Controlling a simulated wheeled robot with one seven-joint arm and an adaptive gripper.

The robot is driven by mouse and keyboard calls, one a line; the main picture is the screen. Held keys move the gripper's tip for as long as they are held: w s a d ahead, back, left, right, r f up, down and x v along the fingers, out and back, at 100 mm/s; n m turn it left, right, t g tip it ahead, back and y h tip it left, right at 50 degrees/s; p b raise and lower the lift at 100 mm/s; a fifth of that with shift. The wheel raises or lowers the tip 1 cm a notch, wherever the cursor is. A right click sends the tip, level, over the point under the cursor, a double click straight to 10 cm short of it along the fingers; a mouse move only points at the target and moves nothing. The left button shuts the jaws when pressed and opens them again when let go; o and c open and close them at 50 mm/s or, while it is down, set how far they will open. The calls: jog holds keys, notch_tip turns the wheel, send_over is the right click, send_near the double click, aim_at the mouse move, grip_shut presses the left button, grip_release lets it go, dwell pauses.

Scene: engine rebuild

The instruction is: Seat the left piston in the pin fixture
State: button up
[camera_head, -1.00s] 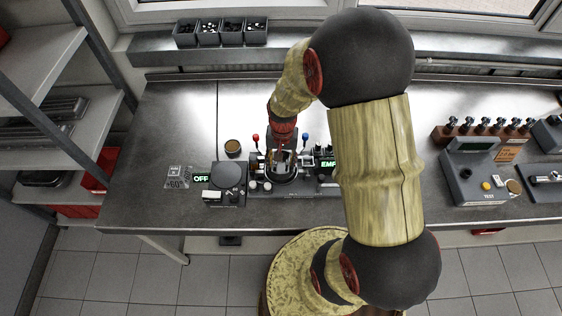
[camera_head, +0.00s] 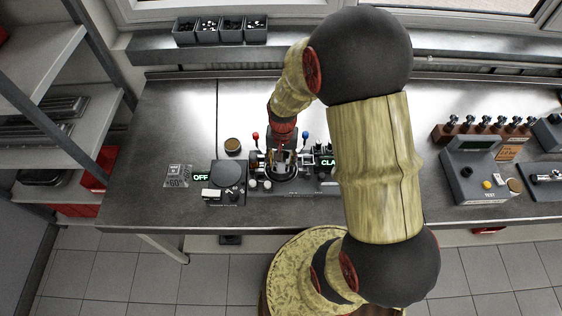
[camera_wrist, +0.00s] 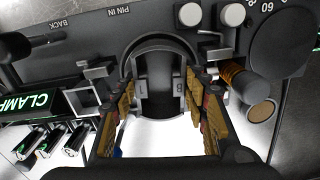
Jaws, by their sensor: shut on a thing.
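My gripper (camera_head: 283,150) reaches down from above into the pin fixture (camera_head: 282,178) on the bench. The fixture's green display (camera_head: 327,161) shows CLA; the wrist view reads CLAMP.
A control box with a dark round plate (camera_head: 228,173) and an OFF display stands left of the fixture. A brown-topped round piece (camera_head: 232,145) is behind that box. Red and blue knobs (camera_head: 306,135) rise beside the gripper. A test unit (camera_head: 474,175) stands far right.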

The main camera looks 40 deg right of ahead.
jog(key=o, duration=1.6)
jog(key=shift+c, duration=0.2)
jog(key=shift+o, duration=0.4)
jog(key=o, duration=0.4)
jog(key=shift+r, duration=0.1)
jog(key=shift+r+p, duration=2.35)
jog(key=shift+r, duration=0.7)
